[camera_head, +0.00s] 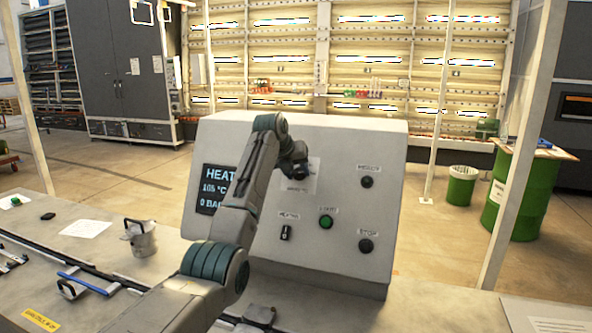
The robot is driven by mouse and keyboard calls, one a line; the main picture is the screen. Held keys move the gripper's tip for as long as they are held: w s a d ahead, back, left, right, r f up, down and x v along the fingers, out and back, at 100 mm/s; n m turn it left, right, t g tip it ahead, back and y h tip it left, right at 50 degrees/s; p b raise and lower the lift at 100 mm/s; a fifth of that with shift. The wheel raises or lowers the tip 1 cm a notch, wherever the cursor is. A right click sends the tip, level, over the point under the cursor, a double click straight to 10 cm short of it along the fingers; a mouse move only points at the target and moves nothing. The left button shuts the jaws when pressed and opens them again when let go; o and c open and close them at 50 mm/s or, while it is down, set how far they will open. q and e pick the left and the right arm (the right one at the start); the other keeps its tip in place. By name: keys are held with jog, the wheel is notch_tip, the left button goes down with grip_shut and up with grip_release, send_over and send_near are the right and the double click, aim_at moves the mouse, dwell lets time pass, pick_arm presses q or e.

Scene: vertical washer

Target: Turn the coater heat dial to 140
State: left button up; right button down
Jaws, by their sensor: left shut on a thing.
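The grey control box (345,255) stands on the bench with its sloped panel facing me. Its dark display (213,190) reads HEAT, a °C value that looks like 105 or so, and 0 BAR; my arm covers its right part. My left gripper (300,172) is at the upper middle of the panel, in front of a pale label plate (312,182). It is shut on the heat dial, which is mostly hidden behind the fingers, so its pointer cannot be read. My right gripper is not in view.
The panel also has a black knob (367,182) at upper right, a green button (326,222), a black switch (286,233) and a dark button (366,245). Green barrels stand right.

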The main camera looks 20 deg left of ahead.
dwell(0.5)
pick_arm(q)
jog(key=o, duration=1)
jog(key=shift+s+a+r+b, duration=0.1)
jog(key=shift+s+r+b, duration=0.1)
jog(key=shift+b, duration=0.1)
jog(key=b+v, duration=0.4)
jog(key=v, duration=0.6)
